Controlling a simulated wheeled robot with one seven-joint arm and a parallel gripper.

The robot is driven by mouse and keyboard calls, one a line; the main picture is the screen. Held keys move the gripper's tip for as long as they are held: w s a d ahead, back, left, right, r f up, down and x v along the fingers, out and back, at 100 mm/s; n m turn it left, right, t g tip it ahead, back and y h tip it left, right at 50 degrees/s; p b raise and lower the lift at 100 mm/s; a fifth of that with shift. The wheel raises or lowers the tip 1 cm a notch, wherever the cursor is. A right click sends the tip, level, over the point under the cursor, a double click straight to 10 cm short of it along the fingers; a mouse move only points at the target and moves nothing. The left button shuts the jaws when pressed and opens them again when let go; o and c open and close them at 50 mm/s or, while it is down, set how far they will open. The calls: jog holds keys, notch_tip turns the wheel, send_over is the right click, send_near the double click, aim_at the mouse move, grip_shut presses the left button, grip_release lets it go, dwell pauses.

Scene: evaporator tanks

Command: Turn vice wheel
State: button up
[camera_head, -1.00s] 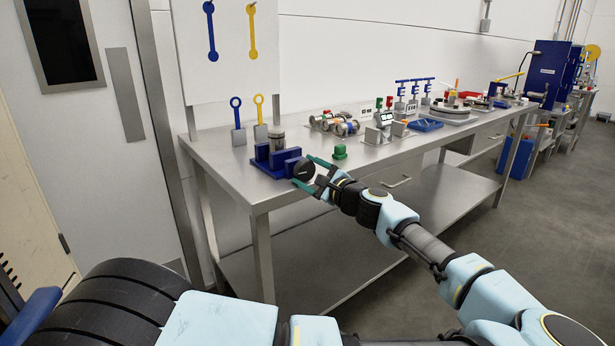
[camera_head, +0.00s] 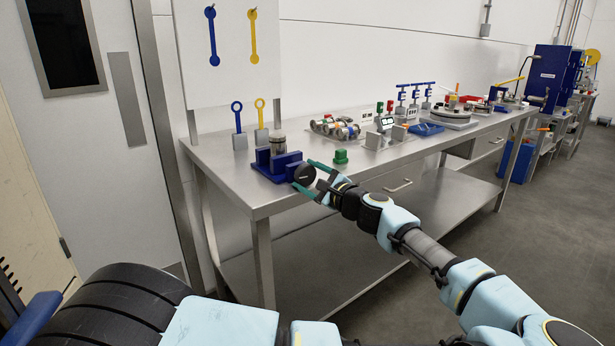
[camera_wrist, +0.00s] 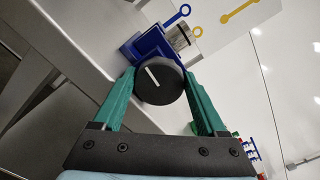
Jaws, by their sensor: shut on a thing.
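The blue vice (camera_head: 274,164) sits on the near left end of the steel bench. Its round black wheel (camera_head: 304,175) faces out over the front edge. In the wrist view the wheel (camera_wrist: 159,79) shows a white bar mark, tilted on its face, with the blue vice body (camera_wrist: 150,45) behind it. My gripper (camera_head: 314,178) reaches the wheel from the right. In the wrist view its green fingers (camera_wrist: 159,85) stand on either side of the wheel and are shut on its rim. A metal cylinder (camera_head: 278,143) stands at the vice, partly hidden by it.
The steel bench (camera_head: 228,170) runs to the back right. A green button (camera_head: 341,157) stands just right of the vice. Blue and yellow wrenches (camera_head: 237,117) stand behind it. Pipe fittings and several other stations fill the bench farther right.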

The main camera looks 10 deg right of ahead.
jog(key=shift+d+f, duration=0.45)
jog(key=shift+f, duration=0.05)
jog(key=o, duration=1)
jog(key=shift+o, duration=0.8)
jog(key=shift+a+r, duration=0.2)
jog(key=shift+o, duration=0.7)
jog(key=shift+s+d+f, duration=0.1)
jog(key=shift+s+d, duration=0.2)
jog(key=shift+s, duration=0.15)
jog(key=shift+s+d, duration=0.2)
jog(key=shift+s, duration=0.3)
jog(key=shift+v, duration=1.2)
send_near(309, 177)
jog(key=shift+a+p+v, duration=0.15)
jog(key=shift+v, duration=0.55)
jog(key=shift+a+p+v, duration=0.15)
jog(key=shift+v, duration=0.55)
